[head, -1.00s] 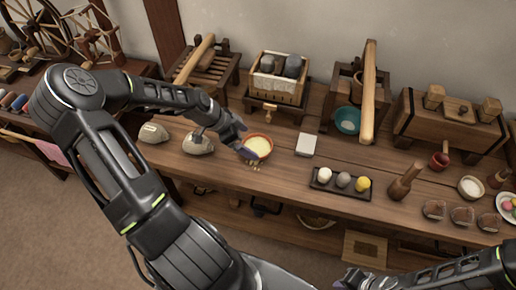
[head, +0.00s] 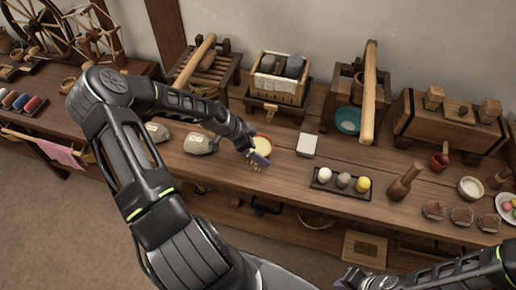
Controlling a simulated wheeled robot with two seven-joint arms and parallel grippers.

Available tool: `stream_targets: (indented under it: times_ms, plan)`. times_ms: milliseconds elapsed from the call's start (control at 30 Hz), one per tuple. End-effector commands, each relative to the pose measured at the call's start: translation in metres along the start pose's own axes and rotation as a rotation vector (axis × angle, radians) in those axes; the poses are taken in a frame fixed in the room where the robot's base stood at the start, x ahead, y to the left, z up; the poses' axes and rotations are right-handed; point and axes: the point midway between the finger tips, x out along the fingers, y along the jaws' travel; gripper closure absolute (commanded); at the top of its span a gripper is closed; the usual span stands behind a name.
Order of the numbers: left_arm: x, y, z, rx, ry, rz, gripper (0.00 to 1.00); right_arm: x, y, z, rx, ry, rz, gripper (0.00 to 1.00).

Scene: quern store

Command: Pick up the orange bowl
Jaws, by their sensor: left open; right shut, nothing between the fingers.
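The orange bowl (head: 268,143) stands on the wooden table with something pale yellow in it. My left gripper (head: 257,159) is at the bowl's near left side and hides part of it. That gripper is open; I cannot tell whether its fingers touch the rim. My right gripper (head: 350,279) is at the bottom edge of the view, low and well away from the bowl, shut and empty.
A white block (head: 307,145) lies right of the bowl. A dark tray (head: 324,187) with three balls is at the front right. Grey-beige sacks (head: 201,142) lie to the left. A box press (head: 278,80) stands behind. A teal bowl (head: 348,120) is further right.

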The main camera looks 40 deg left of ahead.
Motion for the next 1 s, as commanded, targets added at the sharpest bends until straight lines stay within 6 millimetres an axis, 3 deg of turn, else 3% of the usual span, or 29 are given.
stream_targets:
  times_ms: [500, 1000]
  plan:
    - [-0.0005, -0.0001, -0.0002, 0.0, 0.001, 0.0, 0.0, 0.0002, 0.0, 0.0002, 0.0, 0.0, 0.0, 1.0]
    - [-0.0005, 0.0, -0.0002, 0.0, 0.001, 0.0, 0.41, 0.0002, 0.0, 0.0001, 0.0, 0.0, 0.0, 1.0]
